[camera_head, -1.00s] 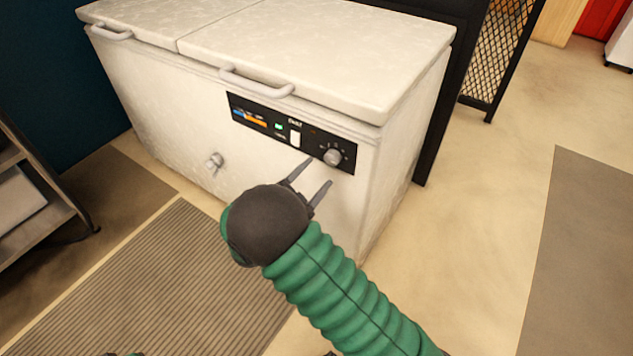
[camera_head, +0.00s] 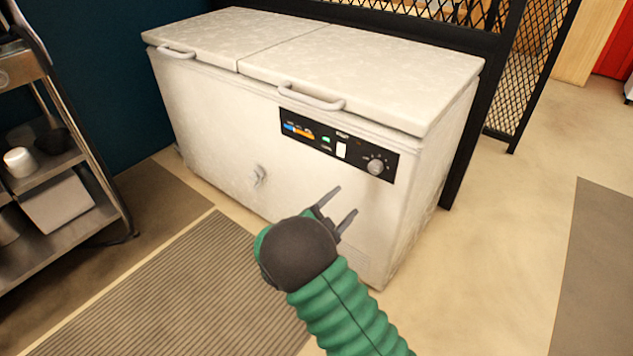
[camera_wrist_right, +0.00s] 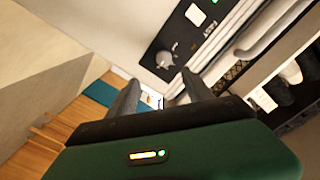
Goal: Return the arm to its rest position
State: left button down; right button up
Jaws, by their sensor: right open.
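My right gripper (camera_head: 345,207) is open and empty, in front of the white chest freezer (camera_head: 230,130). Its two fingers point up and to the right, below the freezer's black control panel (camera_head: 310,143). The panel has a round knob (camera_head: 376,167) at its right end and a white switch. In the right wrist view my gripper fingers (camera_wrist_right: 157,92) are spread with nothing between them, and the knob (camera_wrist_right: 166,59) shows beyond them. My left gripper is not in view.
A metal shelf rack (camera_head: 122,205) with containers stands at the left. A ribbed mat (camera_head: 190,290) lies on the floor before the freezer. A black mesh partition (camera_head: 530,70) stands behind at the right. The floor at the right is clear, with a grey mat (camera_head: 600,270).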

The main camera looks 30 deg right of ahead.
jog(key=w+a+f+n+t+y, duration=0.1)
jog(key=w+a+n+t+y, duration=0.3)
jog(key=a+n+y, duration=0.25)
jog(key=s+a+f+n+g+y, duration=0.2)
jog(key=s+a+f+n+y, duration=0.1)
jog(key=s+a+n+y, duration=0.45)
jog(key=s+a+f+n+g+y, duration=0.1)
jog(key=s+a+f+n+g, duration=0.2)
jog(key=s, duration=0.5)
jog(key=s+a+n+g+y, duration=0.2)
jog(key=s+n+g, duration=0.15)
jog(key=s, duration=0.45)
pick_arm(q)
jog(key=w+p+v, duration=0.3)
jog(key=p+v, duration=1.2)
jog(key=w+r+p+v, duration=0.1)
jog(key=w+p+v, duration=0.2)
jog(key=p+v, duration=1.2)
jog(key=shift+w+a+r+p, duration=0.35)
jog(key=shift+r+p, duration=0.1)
jog(key=shift+p, duration=0.2)
pick_arm(e)
notch_tip(320, 180, up, 31)
jog(key=s+n, duration=0.1)
jog(key=shift+s+d+h, duration=0.25)
jog(key=shift+d+h, duration=0.05)
jog(key=shift+d, duration=0.1)
jog(key=shift+r, duration=0.1)
